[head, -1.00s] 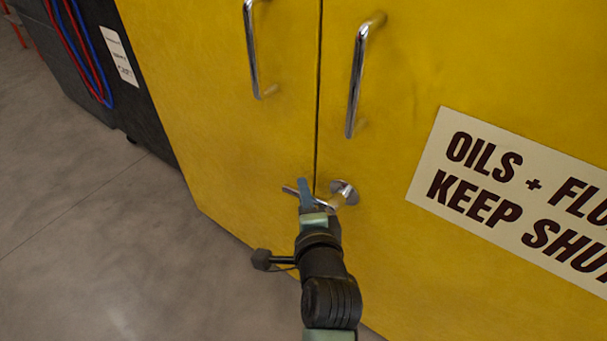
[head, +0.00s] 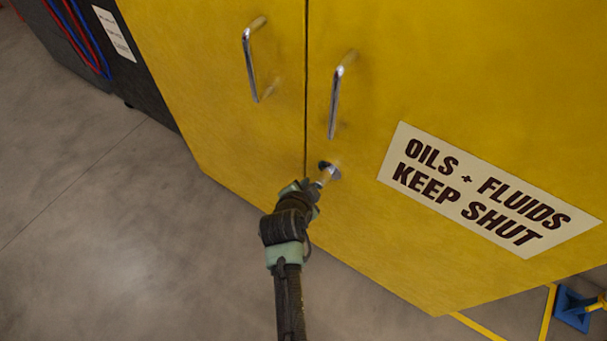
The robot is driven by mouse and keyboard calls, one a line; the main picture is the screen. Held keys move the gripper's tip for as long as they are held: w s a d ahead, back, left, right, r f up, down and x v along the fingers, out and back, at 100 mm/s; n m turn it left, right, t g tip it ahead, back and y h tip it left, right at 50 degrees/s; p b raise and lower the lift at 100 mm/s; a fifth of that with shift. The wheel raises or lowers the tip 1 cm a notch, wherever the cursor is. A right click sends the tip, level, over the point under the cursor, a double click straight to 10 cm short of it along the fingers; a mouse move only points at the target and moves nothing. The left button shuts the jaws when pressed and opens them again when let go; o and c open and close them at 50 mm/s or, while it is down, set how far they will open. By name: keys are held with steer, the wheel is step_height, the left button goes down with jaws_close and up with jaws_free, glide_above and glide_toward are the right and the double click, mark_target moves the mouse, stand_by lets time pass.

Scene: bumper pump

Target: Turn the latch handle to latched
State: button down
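The chrome latch handle (head: 328,171) is on the right yellow cabinet door (head: 420,90), just right of the seam and below the door pulls. Its round mount shows, with a short piece running down and left toward my gripper. My gripper (head: 312,187) is right at the latch, coming from below. Its wrist hides its fingers and most of the lever, so I cannot tell whether the fingers are open or shut, or which way the lever points. The left door (head: 220,100) and right door look closed along the seam.
Two chrome pulls, left (head: 249,62) and right (head: 336,98), stick out above the latch. A sign (head: 485,190) is on the right door. A blue object (head: 573,308) and yellow floor lines are at bottom right. The floor at left is clear.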

steer(key=shift+s+d+f+n+g+h, duration=0.25)
steer(key=shift+s+d+n+g+h, duration=0.2)
steer(key=shift+d+n+g+h, duration=0.35)
steer(key=shift+s+d+f+n+g+h, duration=0.2)
steer(key=shift+s+d+n+g+h, duration=0.35)
steer(key=shift+h, duration=0.45)
steer(key=c, duration=0.8)
jaws_free()
steer(key=shift+w+a, duration=0.1)
steer(key=shift+r, duration=0.1)
steer(key=p+v, duration=0.3)
steer(key=v, duration=1)
steer(key=shift+w, duration=0.1)
